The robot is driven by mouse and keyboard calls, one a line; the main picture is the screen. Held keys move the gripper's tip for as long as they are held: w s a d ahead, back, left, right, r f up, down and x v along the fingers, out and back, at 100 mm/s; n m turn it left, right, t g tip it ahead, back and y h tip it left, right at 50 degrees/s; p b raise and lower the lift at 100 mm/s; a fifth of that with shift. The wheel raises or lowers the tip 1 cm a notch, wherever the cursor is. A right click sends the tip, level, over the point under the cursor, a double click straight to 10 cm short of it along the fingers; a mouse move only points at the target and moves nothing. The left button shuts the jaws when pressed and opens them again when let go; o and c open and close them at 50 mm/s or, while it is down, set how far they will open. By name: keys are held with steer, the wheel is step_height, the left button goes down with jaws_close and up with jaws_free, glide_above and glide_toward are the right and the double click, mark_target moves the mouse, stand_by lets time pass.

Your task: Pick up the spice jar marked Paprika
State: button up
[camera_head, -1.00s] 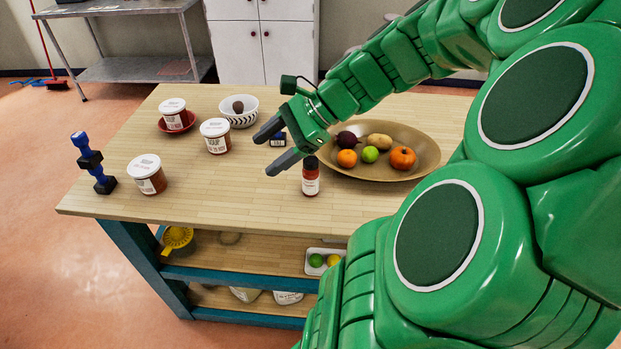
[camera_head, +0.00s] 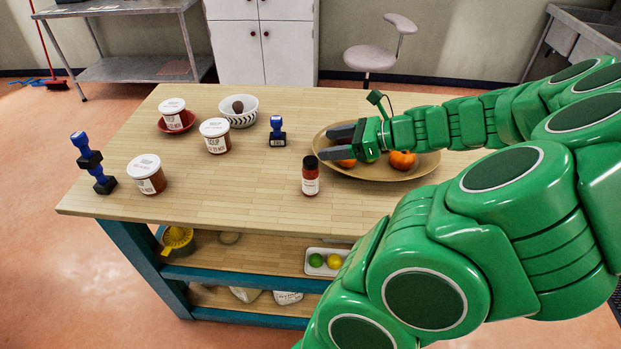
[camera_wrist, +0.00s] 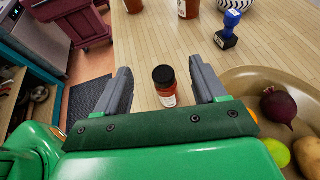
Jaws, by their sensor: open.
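The spice jar (camera_head: 310,178) is a small clear jar with red contents, a white label and a black cap. It stands upright on the wooden table top (camera_head: 240,185), in front of the fruit platter. Its label is too small to read. In the wrist view the jar (camera_wrist: 166,88) stands between my two fingers, nearer the palm side of the picture. My gripper (camera_head: 335,143) is open and empty, its fingers pointing left in the head view. There it appears over the platter's left part, behind the jar. In the wrist view my gripper (camera_wrist: 165,84) does not touch the jar.
A brown platter (camera_head: 425,172) with fruit lies beneath my arm. A blue stamp (camera_head: 277,132) stands left of it. The front middle is clear.

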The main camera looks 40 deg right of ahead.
glide_toward(304, 165)
steer(key=w+f, duration=0.3)
steer(key=shift+r+x, duration=0.15)
steer(key=shift+x, duration=1.8)
steer(key=shift+r+x, duration=0.15)
steer(key=shift+x, duration=1.75)
steer(key=shift+a, duration=0.15)
steer(key=c, duration=1.1)
